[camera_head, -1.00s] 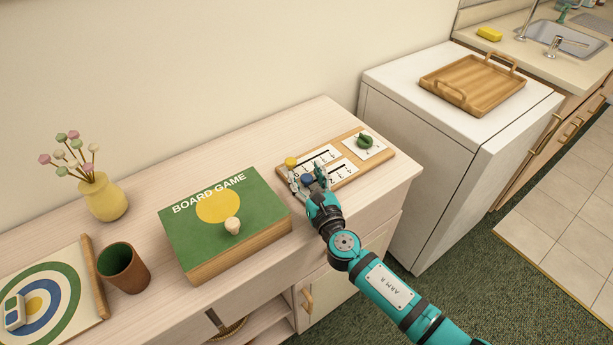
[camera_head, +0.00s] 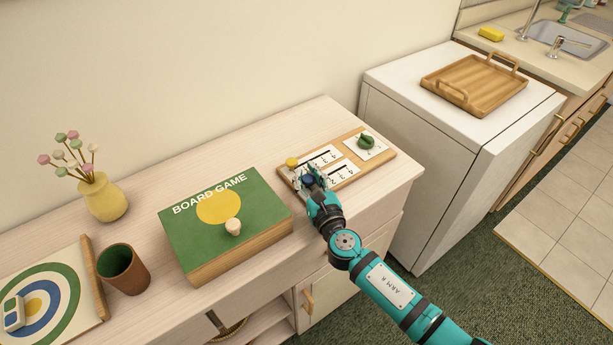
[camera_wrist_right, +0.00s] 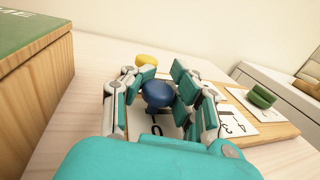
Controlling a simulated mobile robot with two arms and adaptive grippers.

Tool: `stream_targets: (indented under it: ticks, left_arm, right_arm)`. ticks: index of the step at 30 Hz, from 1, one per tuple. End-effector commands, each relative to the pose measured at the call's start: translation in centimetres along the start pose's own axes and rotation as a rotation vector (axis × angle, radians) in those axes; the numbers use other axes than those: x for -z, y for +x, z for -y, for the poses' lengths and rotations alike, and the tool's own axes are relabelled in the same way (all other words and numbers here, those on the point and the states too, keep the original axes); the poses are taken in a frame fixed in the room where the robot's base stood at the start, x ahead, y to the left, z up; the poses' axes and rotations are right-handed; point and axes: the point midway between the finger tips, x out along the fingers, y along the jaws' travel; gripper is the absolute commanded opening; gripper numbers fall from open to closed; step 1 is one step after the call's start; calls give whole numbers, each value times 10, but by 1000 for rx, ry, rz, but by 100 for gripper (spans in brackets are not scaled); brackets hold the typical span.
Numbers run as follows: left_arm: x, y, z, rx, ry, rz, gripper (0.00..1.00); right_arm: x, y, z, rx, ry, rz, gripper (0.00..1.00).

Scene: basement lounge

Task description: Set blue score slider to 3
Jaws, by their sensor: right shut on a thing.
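The score board (camera_head: 380,157) is a wooden panel with white numbered scales, lying near the right end of the light wood cabinet. Its blue slider knob (camera_head: 308,179) is at the left end of the nearer scale. My right gripper (camera_head: 312,176) is shut on the blue knob. In the right wrist view the blue knob (camera_wrist_right: 158,94) sits between the fingers, with a 0 printed just in front of it. A yellow knob (camera_head: 291,162) is at the left end of the farther scale. My left gripper is not in view.
A green dial (camera_head: 366,141) is at the board's right end. The green board game box (camera_head: 190,240) stands close to the left of my right gripper. A white appliance (camera_head: 400,85) with a wooden tray (camera_head: 470,85) is beyond the cabinet's right edge.

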Motion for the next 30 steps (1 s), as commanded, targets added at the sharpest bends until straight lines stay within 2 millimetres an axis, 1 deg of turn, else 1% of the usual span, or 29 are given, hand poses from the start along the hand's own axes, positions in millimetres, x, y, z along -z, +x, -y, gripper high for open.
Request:
stream_targets:
  ticks: [1,9,12,15,23,24,30]
  left_arm:
    - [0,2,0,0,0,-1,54]
    - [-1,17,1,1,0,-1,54]
    - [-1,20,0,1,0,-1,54]
    - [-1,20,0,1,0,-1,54]
    - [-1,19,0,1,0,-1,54]
    - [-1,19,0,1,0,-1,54]
    - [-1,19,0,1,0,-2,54]
  right_arm:
    - [7,-1,9,4,-3,-10,0]
    - [10,15,70,10,-5,-11,0]
    - [10,18,84,9,-4,-13,0]
    - [9,19,89,9,-1,-14,0]
    - [10,19,89,9,-1,-16,0]
    - [10,19,89,9,-1,-16,23]
    - [7,20,88,7,-1,-12,49]
